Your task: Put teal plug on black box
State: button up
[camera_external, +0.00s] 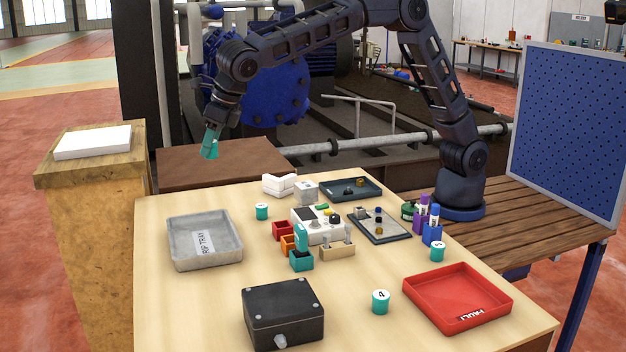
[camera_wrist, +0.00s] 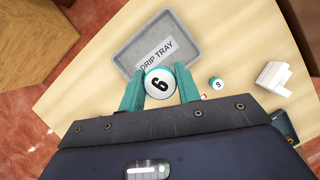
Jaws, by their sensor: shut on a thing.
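My gripper (camera_external: 209,150) is raised beyond the far left part of the table. In the wrist view its teal fingers are shut on a teal plug (camera_wrist: 160,83) with a white top marked 6. The held plug is hard to make out in the external view. The black box (camera_external: 284,302) sits at the near edge of the table, well away from my gripper. Other teal plugs stand upright on the table: one near the drip tray (camera_external: 262,211), one marked 4 (camera_external: 380,302), and one at the right (camera_external: 437,251).
A grey drip tray (camera_external: 175,255) lies at left and a red tray (camera_external: 422,292) at right. Table between black box and drip tray is clear.

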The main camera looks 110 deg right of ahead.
jog(key=a+r+n, duration=0.2)
jog(key=a+n, duration=0.1)
jog(key=a, duration=1.6)
jog(key=r+n+y, duration=0.2)
send_over(274, 305)
jog(key=s, duration=0.2)
jog(key=shift+t, duration=0.3)
notch_tip(274, 305, down, 19)
jog(key=shift+w+d+f, duration=0.1)
jog(key=shift+w, duration=0.05)
jog(key=shift+f, duration=0.15)
jog(key=o, duration=1)
